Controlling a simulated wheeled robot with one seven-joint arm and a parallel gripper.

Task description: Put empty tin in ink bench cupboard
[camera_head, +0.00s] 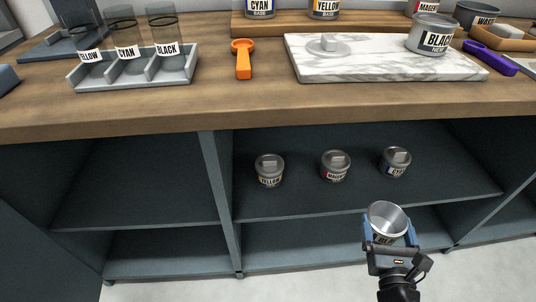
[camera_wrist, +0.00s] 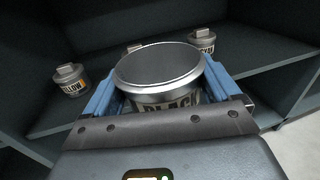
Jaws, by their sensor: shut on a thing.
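My gripper (camera_head: 389,236) is shut on an open, empty grey tin (camera_head: 388,215), held upright in front of the cupboard's lower opening. In the wrist view the tin (camera_wrist: 160,67) stands between my blue fingers and part of a BLACK label shows. The ink bench cupboard (camera_head: 359,207) is open-fronted, with an upper shelf and a lower space. On its shelf stand lidded tins: yellow (camera_head: 269,171), magenta (camera_head: 335,166) and one at the right (camera_head: 396,162), whose label reads as cyan in the wrist view (camera_wrist: 202,42).
An orange scoop (camera_head: 243,60) and a rack of jars (camera_head: 135,68) stand left. The left shelf bay is bare. A vertical divider (camera_head: 221,190) separates the bays.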

